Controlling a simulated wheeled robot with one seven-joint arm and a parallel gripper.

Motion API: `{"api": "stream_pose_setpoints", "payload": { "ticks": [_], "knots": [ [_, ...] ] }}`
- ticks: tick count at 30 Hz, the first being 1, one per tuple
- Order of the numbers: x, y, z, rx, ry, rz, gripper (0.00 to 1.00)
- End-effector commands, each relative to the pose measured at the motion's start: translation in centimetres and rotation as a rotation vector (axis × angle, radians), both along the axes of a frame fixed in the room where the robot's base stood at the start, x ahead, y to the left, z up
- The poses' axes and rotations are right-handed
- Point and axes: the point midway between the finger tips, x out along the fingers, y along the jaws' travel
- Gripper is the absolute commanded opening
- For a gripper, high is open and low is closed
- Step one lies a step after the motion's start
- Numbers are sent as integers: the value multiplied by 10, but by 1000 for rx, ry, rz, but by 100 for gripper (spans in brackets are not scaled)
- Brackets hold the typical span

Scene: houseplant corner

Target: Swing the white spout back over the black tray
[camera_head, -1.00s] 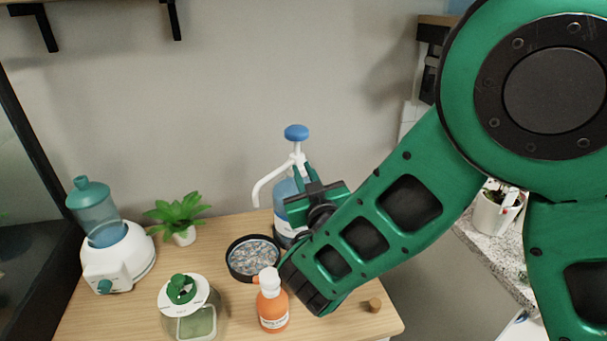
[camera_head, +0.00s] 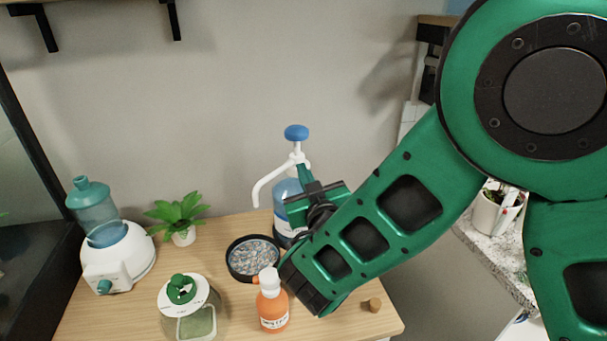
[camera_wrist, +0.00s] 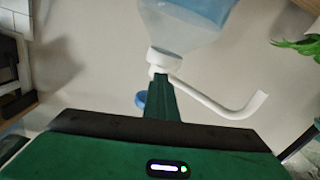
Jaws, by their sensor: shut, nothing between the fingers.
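The white spout (camera_head: 268,186) juts left from the blue-topped pump (camera_head: 296,133) on a blue water bottle (camera_head: 285,192). Its tip bends down above the back of the round black tray (camera_head: 232,270), which holds pebbles. My gripper (camera_head: 303,172) is shut and empty, with its green fingers upright against or just beside the pump neck, right of the spout. In the wrist view the fingers (camera_wrist: 161,88) overlap the pump collar, and the spout (camera_wrist: 215,105) reaches away to the right. I cannot tell whether they touch. My gripper and arm hide part of the bottle.
A small plant (camera_head: 180,215) and a white-and-teal dispenser (camera_head: 118,262) are at left. A cork (camera_head: 372,305) lies near the table's right edge.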

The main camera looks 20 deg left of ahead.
Motion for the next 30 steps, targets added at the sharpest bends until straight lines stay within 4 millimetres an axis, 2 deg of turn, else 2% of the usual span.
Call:
{"api": "stream_pose_setpoints", "payload": {
  "ticks": [15, 16, 19, 20, 30],
  "knots": [
    [0, 0, 0, 0, 0, 0, 0],
    [0, 0, 0, 0, 0, 0, 3],
    [0, 0, 0, 0, 0, 1, 27],
    [0, 0, 0, 0, 0, 1, 29],
    [-3, -1, 0, 0, 0, 1, 29]
  ]
}}
